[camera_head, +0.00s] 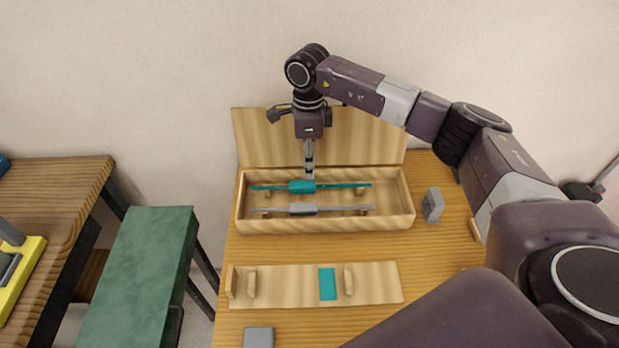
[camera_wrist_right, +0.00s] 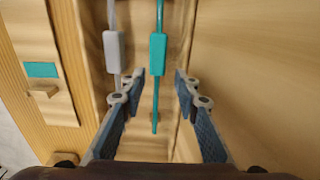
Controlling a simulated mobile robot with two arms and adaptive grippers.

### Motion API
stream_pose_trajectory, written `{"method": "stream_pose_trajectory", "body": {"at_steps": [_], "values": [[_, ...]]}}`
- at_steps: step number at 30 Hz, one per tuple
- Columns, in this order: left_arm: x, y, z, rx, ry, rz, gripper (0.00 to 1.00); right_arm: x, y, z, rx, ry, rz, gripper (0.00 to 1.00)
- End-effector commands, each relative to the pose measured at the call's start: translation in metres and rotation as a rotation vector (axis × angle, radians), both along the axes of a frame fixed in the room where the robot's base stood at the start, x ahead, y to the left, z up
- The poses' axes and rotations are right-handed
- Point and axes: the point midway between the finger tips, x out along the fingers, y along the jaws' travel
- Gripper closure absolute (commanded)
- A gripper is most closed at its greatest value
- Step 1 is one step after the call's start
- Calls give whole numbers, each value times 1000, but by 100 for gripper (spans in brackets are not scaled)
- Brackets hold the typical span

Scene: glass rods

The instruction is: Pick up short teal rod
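The teal rod (camera_head: 301,187), with a thicker block at its middle, lies across the wooden box (camera_head: 326,223) on small wooden supports. A grey rod (camera_head: 303,209) lies parallel in front of it. My right gripper (camera_head: 309,172) points down over the teal rod near its middle block. In the right wrist view its two fingers (camera_wrist_right: 155,85) are open, and the teal rod (camera_wrist_right: 158,52) shows in the gap between them. The grey rod (camera_wrist_right: 113,48) shows beside the left finger. Contact with the teal rod cannot be made out. My left gripper is not in view.
The box's raised lid (camera_head: 360,138) stands behind it near the wall. A wooden rack (camera_head: 380,284) with a teal patch (camera_head: 327,284) lies in front. A grey block (camera_head: 432,205) stands right of the box. A green bench (camera_head: 140,280) is at the left.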

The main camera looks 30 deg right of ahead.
Motion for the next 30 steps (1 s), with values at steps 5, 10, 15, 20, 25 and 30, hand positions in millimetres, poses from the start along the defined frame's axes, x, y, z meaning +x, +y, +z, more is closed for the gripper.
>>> {"method": "stream_pose_trajectory", "body": {"at_steps": [5,10,15,20,25,30], "values": [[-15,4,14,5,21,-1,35,-3,-1,-17,0,3,-2,71],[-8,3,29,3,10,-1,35,-6,-1,-43,0,4,-2,71],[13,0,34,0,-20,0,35,-5,-1,-60,0,0,-1,71],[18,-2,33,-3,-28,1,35,-4,-1,-62,0,-1,-1,71],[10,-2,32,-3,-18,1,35,-4,-1,-61,0,-1,-1,82],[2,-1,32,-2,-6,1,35,-4,-2,-61,0,-1,-1,100]]}}
